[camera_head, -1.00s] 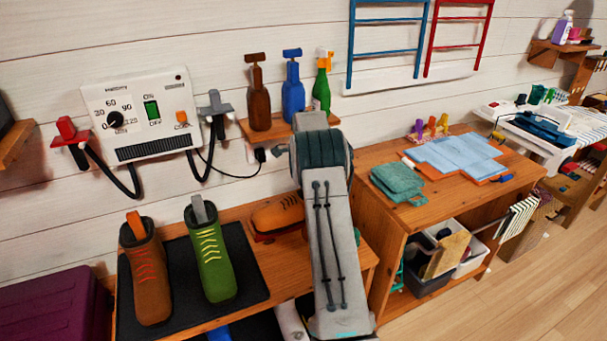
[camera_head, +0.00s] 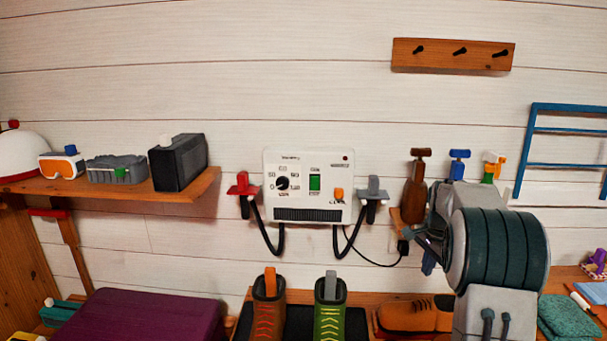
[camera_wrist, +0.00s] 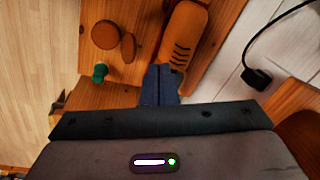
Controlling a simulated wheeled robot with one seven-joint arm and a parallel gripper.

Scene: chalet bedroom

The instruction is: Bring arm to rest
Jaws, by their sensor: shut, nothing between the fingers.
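My arm, with its ribbed dark green joint, stands at the right in the head view, in front of the wall and bench. My gripper (camera_wrist: 161,72) shows in the wrist view as two dark blue-grey fingers, shut together and empty. In that view the fingers overlap the wooden bench surface, just below the toe of an orange-brown shoe (camera_wrist: 184,40). Whether they touch anything cannot be told. In the head view the fingertips are not clearly seen; the arm hides part of the bottles behind it.
A brown boot (camera_head: 268,312) and a green boot (camera_head: 329,318) stand on the bench below a white control box (camera_head: 307,185). A shelf (camera_head: 110,187) with goggles (camera_head: 62,165) is at the left. A purple box (camera_head: 140,318) is at the lower left. A blue rack (camera_head: 565,130) is at the right.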

